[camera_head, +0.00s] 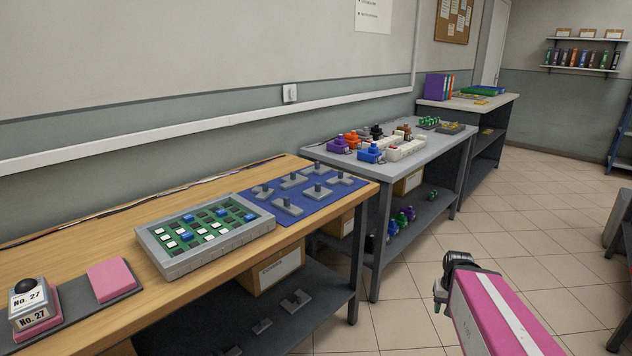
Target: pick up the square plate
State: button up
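Several flat grey plates, each with a dark upright peg, stand on a blue mat (263,208) at the right end of the wooden table. One plate (287,209) is at the mat's front left, and another plate (319,196) is near its middle. They are too small here to tell which is the square one. My gripper (439,296) is low at the right, over the floor, apart from the plates and both tables. It is seen from the side, and whether its fingers are open or shut does not show.
A grey tray (169,269) of coloured blocks sits left of the mat. A stamp (34,303) and pink pad (110,278) are further left. More grey plates (296,300) lie on the lower shelf. A grey table (395,167) with coloured parts adjoins.

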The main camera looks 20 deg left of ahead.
aim_at(317, 192)
jog(key=k+j+u, duration=0.2)
jog(key=j, duration=0.15)
jog(key=k+j+u, duration=0.2)
jog(key=j, duration=0.2)
jog(key=j+u, duration=0.2)
jog(key=j, duration=0.15)
